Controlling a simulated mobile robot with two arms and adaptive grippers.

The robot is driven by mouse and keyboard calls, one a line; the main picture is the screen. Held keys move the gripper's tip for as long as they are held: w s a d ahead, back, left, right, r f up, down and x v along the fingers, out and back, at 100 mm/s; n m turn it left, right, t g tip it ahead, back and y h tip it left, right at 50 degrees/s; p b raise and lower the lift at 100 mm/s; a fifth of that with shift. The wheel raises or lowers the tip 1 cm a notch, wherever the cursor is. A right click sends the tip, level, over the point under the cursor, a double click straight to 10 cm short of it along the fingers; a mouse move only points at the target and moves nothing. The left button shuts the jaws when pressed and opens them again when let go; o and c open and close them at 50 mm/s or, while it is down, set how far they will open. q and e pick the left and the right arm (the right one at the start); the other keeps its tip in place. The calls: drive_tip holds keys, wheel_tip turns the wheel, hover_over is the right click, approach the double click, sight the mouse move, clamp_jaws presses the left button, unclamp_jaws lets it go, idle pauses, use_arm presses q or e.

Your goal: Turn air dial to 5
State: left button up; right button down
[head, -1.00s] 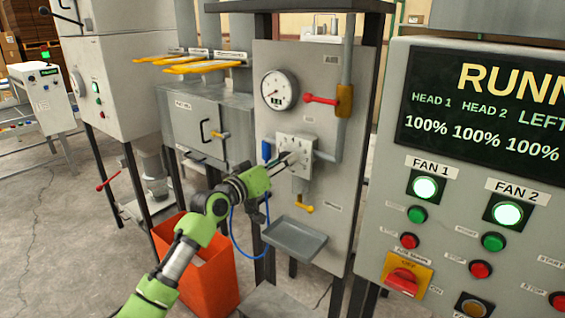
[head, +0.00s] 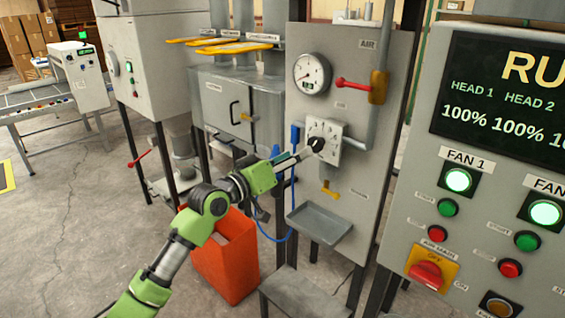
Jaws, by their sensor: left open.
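The air dial is a black knob (head: 317,144) on a small light-grey plate (head: 331,131) with marks around it, fixed to the grey air panel (head: 355,95). The number the knob points to is too small to read. My left gripper (head: 303,153) comes in from the lower left and is open, its fingertips at the lower left of the knob. I cannot tell whether they touch it. My right gripper is not in view.
A pressure gauge (head: 312,73) and a red-handled valve (head: 354,84) sit above the dial. A yellow lever (head: 330,190) and a grey tray (head: 320,222) are below it. An orange bin (head: 228,262) stands at the lower left. The fan control panel (head: 440,215) is at the right.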

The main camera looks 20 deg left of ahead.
use_arm(q)
drive_tip(key=shift+v, duration=2.2)
drive_tip(key=s+a+f+g+y, duration=0.2)
drive_tip(key=f, duration=1.1)
drive_tip(key=s+a+f+n+g+y, duration=0.1)
drive_tip(key=a+f+g, duration=0.1)
drive_tip(key=f, duration=1.1)
drive_tip(key=s+a+f+g+y, duration=0.1)
drive_tip(key=s+a+f+y, duration=0.1)
drive_tip(key=f, duration=1.1)
drive_tip(key=s+d+f+m+g+y, duration=0.1)
drive_tip(key=s+f+g, duration=0.1)
drive_tip(key=s+f, duration=0.65)
drive_tip(key=s+f+g, duration=0.2)
drive_tip(key=s+f, duration=0.4)
drive_tip(key=f, duration=0.6)
drive_tip(key=s+d+f+m+g, duration=0.1)
drive_tip(key=s+f, duration=0.5)
drive_tip(key=s, duration=0.6)
drive_tip(key=s+d+f+m+g, duration=0.2)
drive_tip(key=s+d+f+g, duration=0.1)
drive_tip(key=s, duration=1)
drive_tip(key=s+d+f+m+g+b, duration=0.1)
drive_tip(key=s+d+f+g, duration=0.2)
drive_tip(key=s+f, duration=0.5)
drive_tip(key=s+d, duration=0.1)
drive_tip(key=s, duration=0.4)
drive_tip(key=shift+s+d+f+m, duration=0.25)
drive_tip(key=shift+d+f+m, duration=0.05)
drive_tip(key=shift+f, duration=0.05)
